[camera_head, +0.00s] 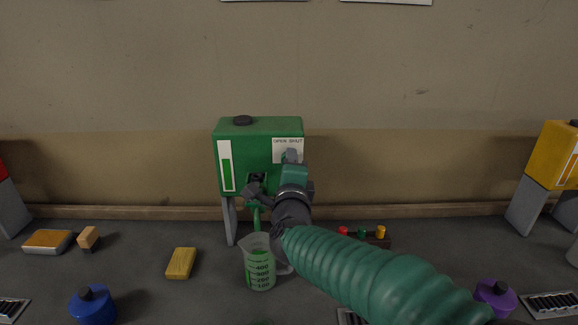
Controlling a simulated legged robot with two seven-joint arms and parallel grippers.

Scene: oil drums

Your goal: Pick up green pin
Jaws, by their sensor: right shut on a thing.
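The green pin (362,233) stands in a small dark rack (386,242) on the floor, between a red pin (343,230) and a yellow pin (381,232). My right arm partly covers the rack. My right gripper (257,189) is at the front of the green drum (258,132), away from the pins. It appears shut on the drum's tap handle, though the fingers are small and dark there. A clear beaker (257,250) with green liquid stands below the tap. My left gripper is out of view.
A yellow sponge-like block (181,263), a wooden brush (88,237) and an orange-topped block (47,241) lie left. A blue container (93,305) and a purple one (495,297) stand in front. A yellow drum (556,155) is at right.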

